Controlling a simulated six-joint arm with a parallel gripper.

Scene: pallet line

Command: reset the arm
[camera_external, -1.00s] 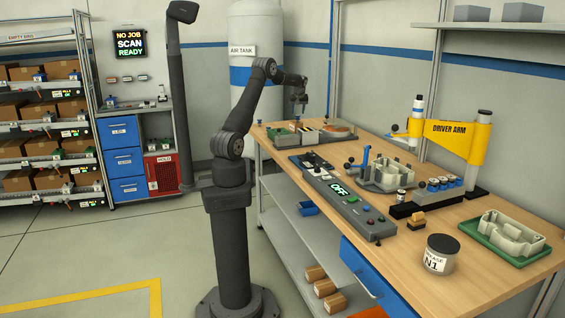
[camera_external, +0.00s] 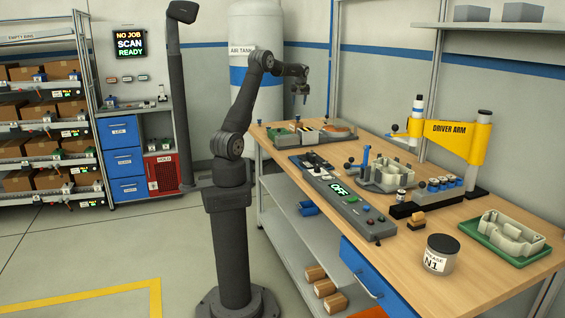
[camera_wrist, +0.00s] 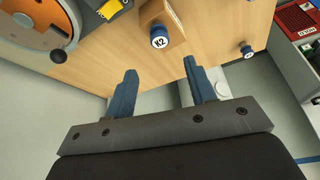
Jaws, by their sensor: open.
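My gripper (camera_external: 299,90) hangs above the far left end of the wooden workbench (camera_external: 388,248), with its arm raised and bent in the external view. In the wrist view its two blue fingers (camera_wrist: 158,92) stand apart with nothing between them, so it is open and empty. The fingers touch nothing that I can see.
A control box reading OFF (camera_external: 350,204), a yellow driver arm (camera_external: 450,131) and a N1 jar (camera_external: 437,262) stand farther along the bench. The air tank (camera_external: 256,30) is behind.

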